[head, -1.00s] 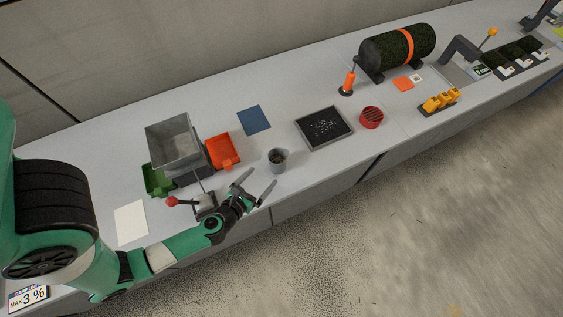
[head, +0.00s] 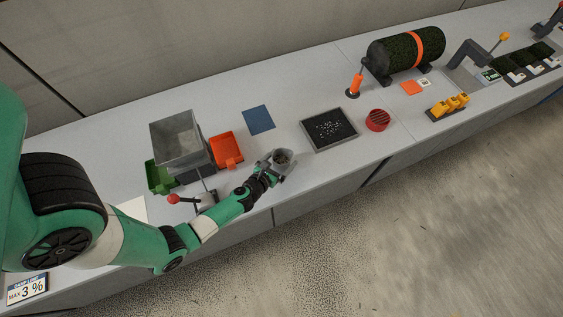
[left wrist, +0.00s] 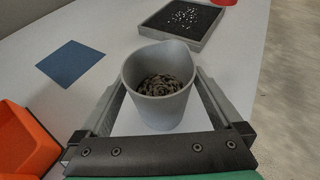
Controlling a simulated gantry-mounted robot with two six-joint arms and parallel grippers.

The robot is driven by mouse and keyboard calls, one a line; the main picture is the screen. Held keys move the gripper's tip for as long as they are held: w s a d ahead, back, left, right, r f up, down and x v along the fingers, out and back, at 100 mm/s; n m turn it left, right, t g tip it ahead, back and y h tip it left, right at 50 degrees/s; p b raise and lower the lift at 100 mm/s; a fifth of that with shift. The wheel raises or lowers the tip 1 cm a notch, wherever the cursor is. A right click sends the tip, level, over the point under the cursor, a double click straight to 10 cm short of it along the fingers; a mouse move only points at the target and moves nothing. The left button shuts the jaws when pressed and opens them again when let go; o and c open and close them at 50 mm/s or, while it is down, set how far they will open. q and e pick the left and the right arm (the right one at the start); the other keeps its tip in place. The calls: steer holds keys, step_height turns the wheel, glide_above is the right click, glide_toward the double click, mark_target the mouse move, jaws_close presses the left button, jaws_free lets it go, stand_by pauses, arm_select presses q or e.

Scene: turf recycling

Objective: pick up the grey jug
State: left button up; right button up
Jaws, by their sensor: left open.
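The grey jug (head: 283,158) stands upright on the bench near its front edge. In the left wrist view the jug (left wrist: 159,112) shows dark granular material inside. My left gripper (head: 279,160) is at the jug, with its fingers open on either side of it. In the left wrist view the left gripper (left wrist: 160,100) has a finger to the left and a finger to the right of the jug; whether either touches it I cannot tell. My right gripper is not in view.
An orange tray (head: 227,149) and a grey hopper (head: 178,140) stand to the left. A red-knobbed lever (head: 174,199) is near my left forearm. A blue mat (head: 258,120) lies behind, and a dark tray (head: 330,129) and red round item (head: 378,120) stand to the right.

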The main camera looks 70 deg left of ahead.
mark_target(281, 158)
arm_select(q)
steer(key=shift+c, duration=0.2)
steer(key=c, duration=1.3)
steer(key=shift+r+p, duration=0.5)
steer(key=shift+r, duration=0.05)
steer(key=r+p, duration=0.2)
steer(key=d+r+p, duration=0.1)
steer(key=r, duration=0.1)
steer(key=shift+s, duration=0.25)
steer(key=s+d+r+p, duration=0.1)
steer(key=s+d+r, duration=0.1)
steer(key=d, duration=0.1)
steer(key=s+d+r+p, duration=0.1)
steer(key=s+d+r, duration=0.1)
steer(key=d+r, duration=0.1)
steer(key=s+d+r+p, duration=0.1)
steer(key=s+d+r, duration=0.1)
steer(key=d, duration=0.3)
steer(key=shift+s+r, duration=0.4)
steer(key=shift+r, duration=0.1)
